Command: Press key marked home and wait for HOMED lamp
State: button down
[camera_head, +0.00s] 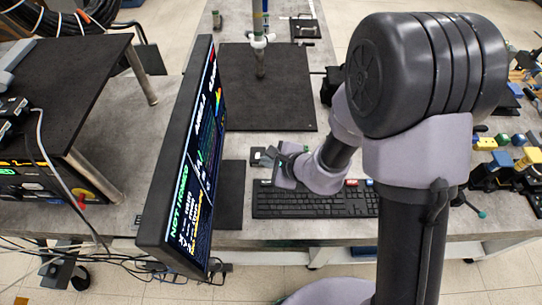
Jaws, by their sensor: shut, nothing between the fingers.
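A black keyboard (300,207) lies on the grey bench, partly covered by my arm. No single key label is readable, so I cannot tell which key is marked home. My gripper (274,156) is shut and empty, over the bench near the keyboard's far left edge. I cannot tell its height or whether it touches anything. A monitor (190,160) stands to the left, seen at a steep angle. Its screen shows green text (181,200) that appears to read NOT HOMED. No separate HOMED lamp can be made out.
A black square plate (285,108) with an upright post (260,60) is behind the keyboard. A raised dark table (70,80) with cables is at left. Colourful small fixtures (520,160) stand at right. Small red and blue blocks (351,183) sit by the keyboard.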

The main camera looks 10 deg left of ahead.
aim_at(267, 183)
jog(key=shift+w+d+f, duration=0.15)
jog(key=shift+f, duration=0.05)
jog(key=shift+f, duration=0.1)
notch_tip(267, 183, down, 8)
jog(key=b, duration=0.6)
jog(key=shift+f, duration=0.15)
jog(key=shift+f+b, duration=0.15)
jog(key=shift+b, duration=0.2)
dwell(1.4)
jog(key=shift+f+b, duration=0.4)
jog(key=shift+b, duration=0.2)
